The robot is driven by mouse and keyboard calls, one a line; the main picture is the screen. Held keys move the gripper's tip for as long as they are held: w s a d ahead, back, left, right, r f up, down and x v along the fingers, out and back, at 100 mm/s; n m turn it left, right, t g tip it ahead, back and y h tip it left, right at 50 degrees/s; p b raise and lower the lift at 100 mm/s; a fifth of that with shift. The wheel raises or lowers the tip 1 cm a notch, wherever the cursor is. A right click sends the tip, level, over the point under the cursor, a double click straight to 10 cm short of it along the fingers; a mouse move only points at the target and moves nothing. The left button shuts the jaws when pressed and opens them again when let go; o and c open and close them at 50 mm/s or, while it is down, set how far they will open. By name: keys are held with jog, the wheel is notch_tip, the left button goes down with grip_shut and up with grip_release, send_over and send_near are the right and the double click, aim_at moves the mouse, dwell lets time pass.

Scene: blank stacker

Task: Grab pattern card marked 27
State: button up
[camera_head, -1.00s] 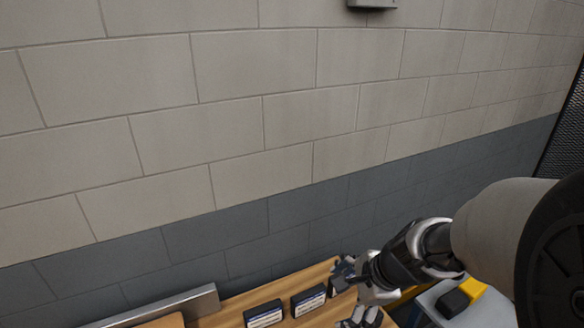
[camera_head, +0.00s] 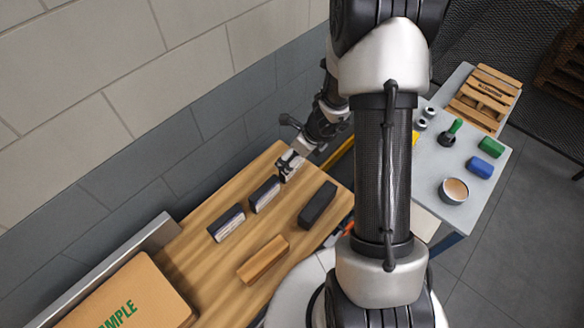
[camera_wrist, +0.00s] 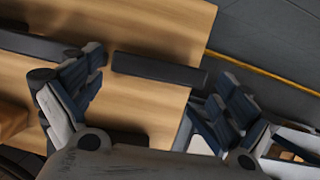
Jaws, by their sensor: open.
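Two dark upright cards with pale front labels, the nearer-left card (camera_head: 226,222) and the middle card (camera_head: 265,194), stand on the wooden table in the head view. Their printing is too small to read, so I cannot tell which is marked 27. My gripper (camera_head: 290,166) is low over the table's far right corner, right of the middle card. A pale patch shows at its fingers; I cannot tell whether it is another card. In the wrist view my gripper (camera_wrist: 158,90) has its fingers spread wide, with a dark bar (camera_wrist: 158,69) lying beyond the gap.
A black block (camera_head: 317,205) and an orange-brown wooden block (camera_head: 263,259) lie on the wooden table (camera_head: 197,262). A cardboard box (camera_head: 130,298) is at its left end. A grey side table (camera_head: 425,170) on the right holds a tin (camera_head: 453,190) and small blocks.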

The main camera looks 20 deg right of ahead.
aim_at(283, 179)
jog(key=b+x, duration=0.2)
jog(key=x, duration=0.5)
jog(key=shift+w+f+b, duration=0.1)
jog(key=shift+f+b, duration=0.2)
jog(key=shift+b, duration=0.1)
jog(key=c, duration=0.8)
jog(key=shift+r, duration=0.15)
